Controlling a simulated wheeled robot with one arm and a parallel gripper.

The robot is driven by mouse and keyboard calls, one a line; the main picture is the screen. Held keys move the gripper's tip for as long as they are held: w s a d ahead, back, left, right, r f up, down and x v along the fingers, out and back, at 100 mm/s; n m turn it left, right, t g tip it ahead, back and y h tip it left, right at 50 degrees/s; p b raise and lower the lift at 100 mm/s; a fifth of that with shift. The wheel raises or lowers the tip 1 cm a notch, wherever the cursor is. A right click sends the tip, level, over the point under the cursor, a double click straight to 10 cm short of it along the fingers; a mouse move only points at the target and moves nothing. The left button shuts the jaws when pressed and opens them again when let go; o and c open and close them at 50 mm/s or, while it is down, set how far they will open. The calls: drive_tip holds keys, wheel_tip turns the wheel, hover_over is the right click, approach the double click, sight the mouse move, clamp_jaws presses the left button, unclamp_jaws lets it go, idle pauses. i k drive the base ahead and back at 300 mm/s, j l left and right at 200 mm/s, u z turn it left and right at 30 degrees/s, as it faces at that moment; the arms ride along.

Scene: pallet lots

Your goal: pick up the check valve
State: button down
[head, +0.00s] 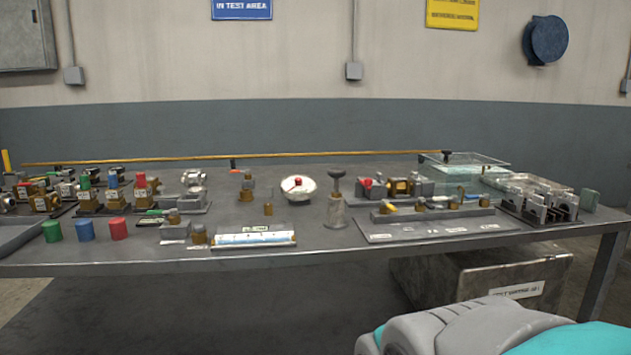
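I cannot tell for sure which part is the check valve at this size. Small brass and steel fittings stand on the grey bench (330,245). A brass fitting (247,188) stands upright near the middle, with a smaller brass piece (268,209) in front of it. A silver valve-like body (194,179) sits on a dark plate left of the middle. Several small brass parts, one of them a brass fitting (437,202), stand along a raised bar on the right-hand tray (385,238). My gripper is not in view; only part of my grey and teal arm shows at the bottom right.
Capped valve assemblies crowd the left, behind green (52,232), blue (85,230) and red (118,228) cylinders. A clear bin (465,158) and slotted rack (540,212) are at right. A long rod (235,157) spans the back.

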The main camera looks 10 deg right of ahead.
sight(404, 187)
drive_tip(key=i+u, duration=0.3)
drive_tip(key=i, duration=0.7)
drive_tip(key=z, duration=1.4)
drive_tip(key=k, duration=1.05)
drive_tip(key=l, duration=0.15)
